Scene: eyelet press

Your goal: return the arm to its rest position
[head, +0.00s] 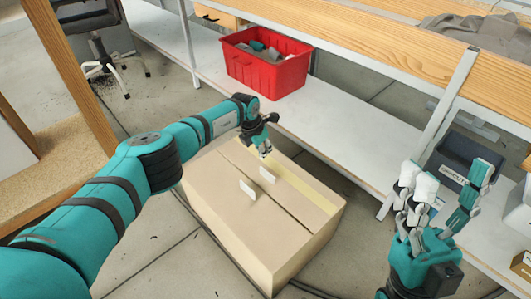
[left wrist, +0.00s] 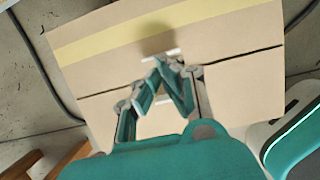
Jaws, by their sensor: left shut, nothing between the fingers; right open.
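My left arm reaches in from the left over a closed cardboard box (head: 290,235). My left gripper (head: 265,153) is shut and empty above the far part of the box top. In the left wrist view the fingertips of the left gripper (left wrist: 160,62) come together over the box top (left wrist: 235,95); how high they are is hard to tell. My right gripper (head: 445,180) is at the lower right, pointing up with its fingers spread open and nothing between them.
Two small white tabs (head: 267,174) stand on the box top near its seam. A red bin (head: 265,72) with several parts sits on the white shelf (head: 330,122) behind. A dark bin (head: 458,160) stands at the right. A wooden post (head: 72,70) and bench are at the left.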

